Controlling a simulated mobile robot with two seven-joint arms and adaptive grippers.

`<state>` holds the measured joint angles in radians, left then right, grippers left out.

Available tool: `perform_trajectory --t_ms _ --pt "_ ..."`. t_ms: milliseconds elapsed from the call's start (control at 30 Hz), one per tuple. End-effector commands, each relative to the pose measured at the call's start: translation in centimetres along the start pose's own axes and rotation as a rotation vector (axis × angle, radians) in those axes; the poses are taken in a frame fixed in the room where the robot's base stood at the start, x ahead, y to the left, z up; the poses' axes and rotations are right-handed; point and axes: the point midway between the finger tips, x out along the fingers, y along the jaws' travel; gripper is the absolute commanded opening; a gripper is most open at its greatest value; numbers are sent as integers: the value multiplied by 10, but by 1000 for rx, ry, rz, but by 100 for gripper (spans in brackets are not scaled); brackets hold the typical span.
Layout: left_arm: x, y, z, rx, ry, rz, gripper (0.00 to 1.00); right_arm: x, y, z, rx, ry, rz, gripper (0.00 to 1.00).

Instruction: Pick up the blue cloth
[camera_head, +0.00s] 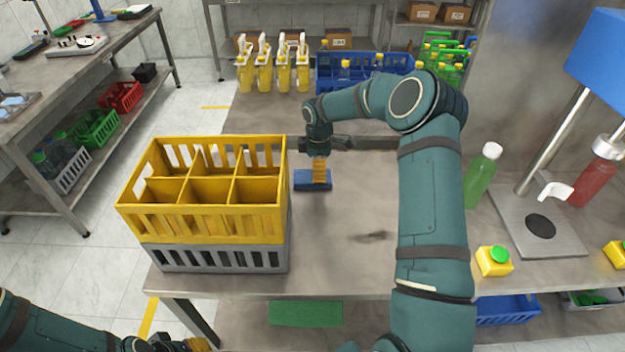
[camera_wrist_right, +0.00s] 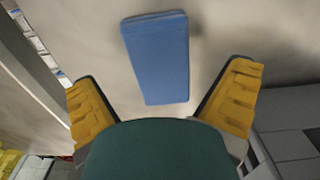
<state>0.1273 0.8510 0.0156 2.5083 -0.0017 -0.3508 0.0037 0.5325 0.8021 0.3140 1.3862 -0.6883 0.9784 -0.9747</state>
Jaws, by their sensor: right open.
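The blue cloth (camera_head: 313,180) lies flat on the metal table just right of the yellow crate. In the right wrist view the cloth (camera_wrist_right: 158,60) is a folded blue rectangle ahead of the fingers, with bare table around it. My right gripper (camera_head: 320,172) points down over the cloth, and its yellow fingers cover part of it in the head view. In the wrist view its two fingers (camera_wrist_right: 165,92) are spread wide with nothing between them. My left gripper (camera_head: 175,345) is at the bottom edge of the head view, cut off, and its opening is hidden.
The yellow divided crate (camera_head: 240,224) sits on a grey crate (camera_head: 215,259) close left of the cloth. Yellow pump bottles (camera_head: 265,75) and a blue crate (camera_head: 330,85) stand at the back. A green bottle (camera_head: 481,175) stands right of my arm. The table front (camera_head: 340,250) is clear.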

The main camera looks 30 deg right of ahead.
Motion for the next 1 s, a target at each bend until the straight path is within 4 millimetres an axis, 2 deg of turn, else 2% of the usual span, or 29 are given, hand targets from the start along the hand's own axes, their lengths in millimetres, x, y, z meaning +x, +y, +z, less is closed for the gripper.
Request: perform_trajectory --t_ms 33,200,433,467,600,633,1000 --pt "4 -1 0 0 1 0 34 11 1 1 1 0 -3 100" --pt "8 -3 -1 1 4 0 34 33 2 1 -1 -1 -3 100" --pt "8 -3 -1 1 4 0 34 34 2 0 0 0 0 100" --pt "8 -3 -1 1 4 0 34 34 2 0 0 0 0 96" --pt "8 -3 -1 0 4 0 34 34 2 0 0 0 -1 47" --pt "8 -3 -1 0 4 0 34 34 2 0 0 0 -1 42" --pt "6 -2 -1 0 4 0 34 29 2 1 0 -1 0 42"
